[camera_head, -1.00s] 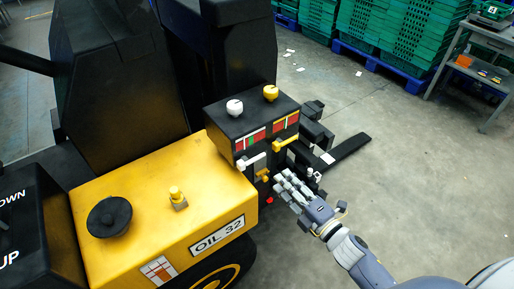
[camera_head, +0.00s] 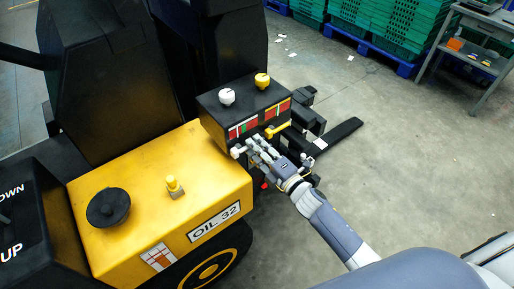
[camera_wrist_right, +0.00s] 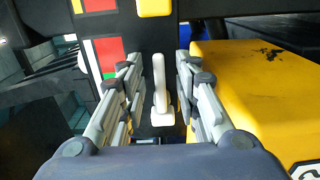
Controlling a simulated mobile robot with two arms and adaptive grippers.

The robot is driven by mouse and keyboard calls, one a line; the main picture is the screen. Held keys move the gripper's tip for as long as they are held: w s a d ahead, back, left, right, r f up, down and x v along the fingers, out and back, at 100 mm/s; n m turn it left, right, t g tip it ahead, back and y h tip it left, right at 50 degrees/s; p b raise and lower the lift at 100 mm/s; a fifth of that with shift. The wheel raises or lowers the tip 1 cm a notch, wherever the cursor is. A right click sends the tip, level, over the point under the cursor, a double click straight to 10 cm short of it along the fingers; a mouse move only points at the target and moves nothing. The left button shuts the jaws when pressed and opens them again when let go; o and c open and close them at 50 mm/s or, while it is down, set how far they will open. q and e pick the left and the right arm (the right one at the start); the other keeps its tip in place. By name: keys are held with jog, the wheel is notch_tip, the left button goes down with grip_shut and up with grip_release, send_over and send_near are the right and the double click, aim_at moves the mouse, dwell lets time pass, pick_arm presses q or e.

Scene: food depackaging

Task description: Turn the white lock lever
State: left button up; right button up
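The white lock lever (camera_wrist_right: 159,88) shows in the right wrist view on the black front of the control box, between the two fingers of my right gripper (camera_wrist_right: 157,95). The gripper is open, with a gap on each side of the lever. In the head view the white lever (camera_head: 237,151) shows only at its end, beside the fingertips of my right gripper (camera_head: 257,150), which covers the rest. A yellow lever (camera_head: 278,130) sits to the right of it on the same box. My left gripper is not in view.
The black control box (camera_head: 245,102) carries a white knob (camera_head: 227,96) and a yellow knob (camera_head: 262,81) on top. The yellow machine body (camera_head: 150,185) lies to the left. Open floor (camera_head: 390,170) is to the right, with green crates (camera_head: 390,30) at the back.

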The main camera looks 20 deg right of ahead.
grip_shut()
jog(key=shift+f, duration=0.1)
jog(key=a+f+m, duration=0.1)
jog(key=m, duration=0.5)
jog(key=s+a+f+m, duration=0.1)
jog(key=m, duration=0.5)
jog(key=a+f+m, duration=0.2)
jog(key=m, duration=0.4)
jog(key=shift+s+p, duration=0.25)
jog(key=shift+p, duration=0.05)
dwell(0.6)
grip_release()
